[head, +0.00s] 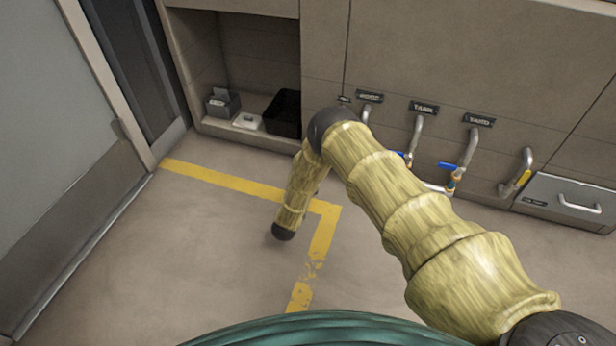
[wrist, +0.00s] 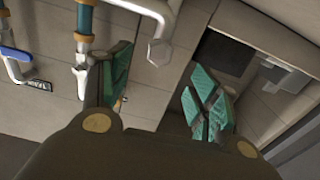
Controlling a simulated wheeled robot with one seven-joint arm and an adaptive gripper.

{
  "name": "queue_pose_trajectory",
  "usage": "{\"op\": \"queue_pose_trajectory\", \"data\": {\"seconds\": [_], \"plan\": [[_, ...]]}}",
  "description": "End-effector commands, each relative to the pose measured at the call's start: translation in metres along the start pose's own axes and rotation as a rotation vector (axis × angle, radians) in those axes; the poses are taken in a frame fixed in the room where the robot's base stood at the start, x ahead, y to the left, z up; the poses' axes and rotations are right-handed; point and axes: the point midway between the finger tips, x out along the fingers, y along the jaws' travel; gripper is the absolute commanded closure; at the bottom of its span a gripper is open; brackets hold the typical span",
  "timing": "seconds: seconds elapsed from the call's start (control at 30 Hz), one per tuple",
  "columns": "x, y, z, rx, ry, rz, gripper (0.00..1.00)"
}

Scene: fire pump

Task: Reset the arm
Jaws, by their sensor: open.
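My arm (head: 395,195) reaches from the lower right of the head view toward the wall and bends down at a dark elbow joint. Its lower link hangs over the floor and ends in a dark joint. My gripper is not clearly visible in the head view. In the wrist view my gripper (wrist: 160,95) shows two green-padded fingers spread wide apart. Nothing is between the fingers. Behind them are the wall panel and pipes, apart from the pads as far as I can tell.
Several pipes with valve handles, such as the blue-handled one (head: 447,166), stick out of the wall panel (head: 440,60). An open niche (head: 250,50) holds a black bin (head: 284,113) and a small grey box (head: 222,102). A door (head: 50,130) stands at left. The floor (head: 190,240) is clear.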

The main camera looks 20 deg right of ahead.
Motion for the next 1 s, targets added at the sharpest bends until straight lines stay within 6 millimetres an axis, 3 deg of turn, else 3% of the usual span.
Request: {"op": "queue_pose_trajectory", "data": {"seconds": [0.5, 0.67, 0.87, 1.0], "plan": [[-0.001, 0.0, 0.0, 0.0, -0.002, -0.002, 0.38], [-0.01, 0.003, 0.006, -0.014, -0.055, -0.049, 0.38], [-0.051, 0.024, 0.031, -0.066, -0.252, -0.189, 0.38], [-0.097, 0.053, 0.047, -0.117, -0.44, -0.292, 0.38]]}}
